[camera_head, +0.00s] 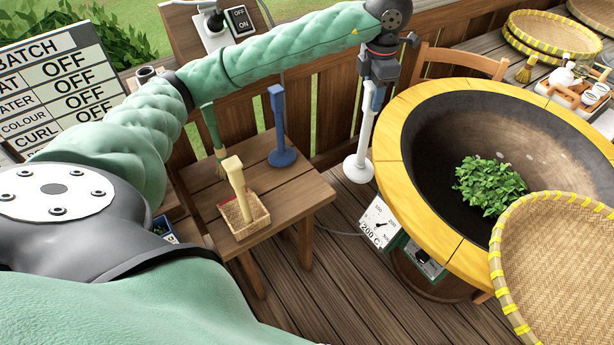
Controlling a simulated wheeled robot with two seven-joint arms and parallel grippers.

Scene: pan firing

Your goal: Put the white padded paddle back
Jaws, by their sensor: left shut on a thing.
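The white padded paddle (362,145) hangs upright, its round white pad at the bottom, over the deck between the small wooden table and the pan. My left gripper (377,84) is shut on its upper handle, where some blue shows. The pad is beside the pan's yellow rim and right of the table; I cannot tell its exact height. The small wooden table (300,190) holds a blue paddle (279,125) standing upright, a cream-handled tool (238,185) in a small woven basket (244,214), and a green-handled brush (212,135). My right gripper is not in view.
The large pan (425,150) with a yellow wooden rim holds green leaves (489,186). A woven tray (560,265) overlaps its right front. A dial (378,222) reads about 200 C. A wooden chair (460,62) and a fence stand behind. The table's right front is clear.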

